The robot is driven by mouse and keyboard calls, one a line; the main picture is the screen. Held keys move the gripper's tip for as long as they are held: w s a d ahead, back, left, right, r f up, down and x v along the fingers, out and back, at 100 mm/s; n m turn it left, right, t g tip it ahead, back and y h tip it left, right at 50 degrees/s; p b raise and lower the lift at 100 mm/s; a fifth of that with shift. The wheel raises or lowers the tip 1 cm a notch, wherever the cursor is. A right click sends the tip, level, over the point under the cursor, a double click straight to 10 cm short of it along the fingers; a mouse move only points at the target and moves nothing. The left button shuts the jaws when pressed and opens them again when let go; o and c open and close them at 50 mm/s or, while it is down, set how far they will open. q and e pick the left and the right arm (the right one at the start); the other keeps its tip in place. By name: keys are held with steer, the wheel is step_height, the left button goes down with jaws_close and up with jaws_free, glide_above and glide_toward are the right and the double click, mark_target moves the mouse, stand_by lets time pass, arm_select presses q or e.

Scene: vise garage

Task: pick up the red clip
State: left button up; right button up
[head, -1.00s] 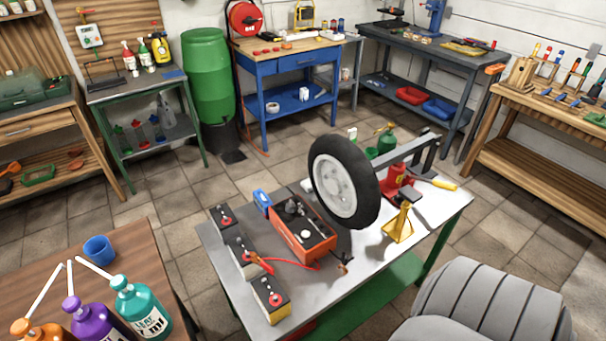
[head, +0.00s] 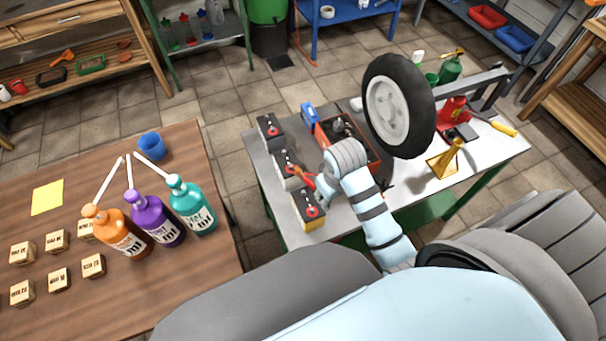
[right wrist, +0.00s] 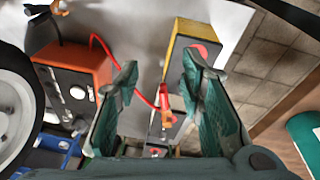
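The red clip (head: 307,180) lies at the middle battery (head: 288,167) on the metal table, with a red cable running to the red charger box (head: 368,153). In the right wrist view the red clip (right wrist: 164,104) shows between and beyond my right gripper's fingers, beside the red cable. My right gripper (right wrist: 160,66) is open and empty, its green fingers spread. In the head view my right arm reaches over the table and its wrist hides part of the charger; the fingers are mostly hidden there. My left gripper is not in view.
A yellow-sided battery (head: 309,211) and a farther battery (head: 270,130) flank the middle one. A wheel (head: 398,106) stands behind the charger, with a yellow jack stand (head: 445,158) to its right. A wooden table (head: 200,265) with bottles and small blocks is on the left.

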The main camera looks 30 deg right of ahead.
steer(key=w+r, duration=0.3)
steer(key=w, duration=0.3)
steer(key=n+g, duration=0.2)
glide_toward(305, 176)
steer(key=shift+y, duration=0.3)
steer(key=f+b, duration=0.1)
steer(key=f, duration=0.3)
steer(key=f+b, duration=0.1)
steer(key=f, duration=0.4)
steer(key=shift+s+d+f+b, duration=0.1)
steer(key=shift+d+f+b, duration=0.15)
steer(key=shift+f+b, duration=0.05)
steer(key=shift+r, duration=0.1)
jaws_close()
